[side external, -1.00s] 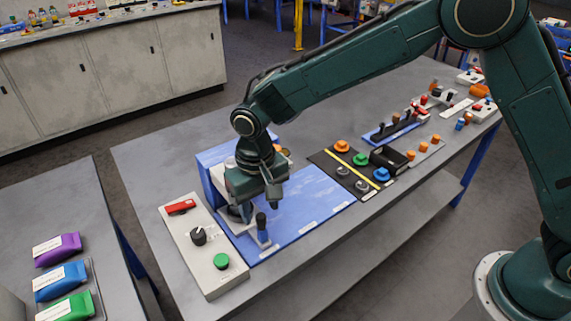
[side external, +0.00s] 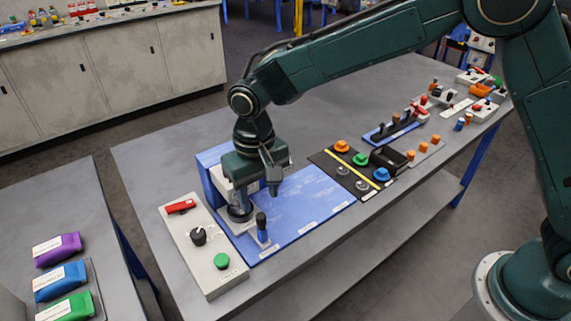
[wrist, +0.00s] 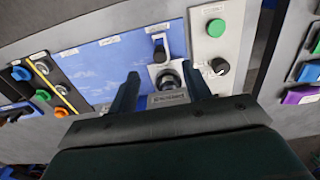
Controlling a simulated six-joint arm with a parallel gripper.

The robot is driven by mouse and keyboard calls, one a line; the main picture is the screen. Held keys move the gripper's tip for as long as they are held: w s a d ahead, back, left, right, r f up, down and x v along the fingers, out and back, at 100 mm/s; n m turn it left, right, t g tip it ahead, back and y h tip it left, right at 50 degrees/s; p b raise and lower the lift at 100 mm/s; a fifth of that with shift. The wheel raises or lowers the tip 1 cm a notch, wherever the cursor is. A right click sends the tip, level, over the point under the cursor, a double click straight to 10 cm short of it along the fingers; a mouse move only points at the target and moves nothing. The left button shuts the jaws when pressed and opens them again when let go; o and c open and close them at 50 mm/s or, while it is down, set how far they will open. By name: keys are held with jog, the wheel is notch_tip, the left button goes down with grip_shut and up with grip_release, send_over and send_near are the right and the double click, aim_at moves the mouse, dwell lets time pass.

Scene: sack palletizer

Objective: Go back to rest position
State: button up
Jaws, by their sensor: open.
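My gripper (side external: 262,181) is above the left part of the blue board (side external: 310,200) on the grey table. It also shows in the wrist view (wrist: 162,88), with its two fingers apart and nothing between them. Below it in the side view stands a small machine with a dark round base (side external: 240,212) and a black-topped lever (side external: 262,228). The wrist view shows the lever (wrist: 159,50) beyond the fingertips. The gripper partly hides the machine's upper part in the side view.
A white control panel (side external: 222,276) with a red switch, black knob and green button lies left of the board. A black panel with coloured knobs (side external: 381,174) lies to the right. Purple, blue and green sacks (side external: 60,282) lie on another table. Space above the table is open.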

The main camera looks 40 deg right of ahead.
jog(key=shift+d+r, duration=0.4)
jog(key=shift+r, duration=0.1)
jog(key=s+d+r+t, duration=0.1)
jog(key=s+d+r, duration=0.3)
jog(key=d+r, duration=0.35)
jog(key=s+d+r+t, duration=0.2)
jog(key=s+d+r, duration=0.2)
jog(key=d+r, duration=0.35)
jog(key=s+d+t, duration=0.1)
jog(key=s+d, duration=0.4)
jog(key=s, duration=0.3)
jog(key=s+d+t, duration=0.1)
jog(key=s+d, duration=0.4)
jog(key=s, duration=0.4)
jog(key=shift+r+t, duration=0.3)
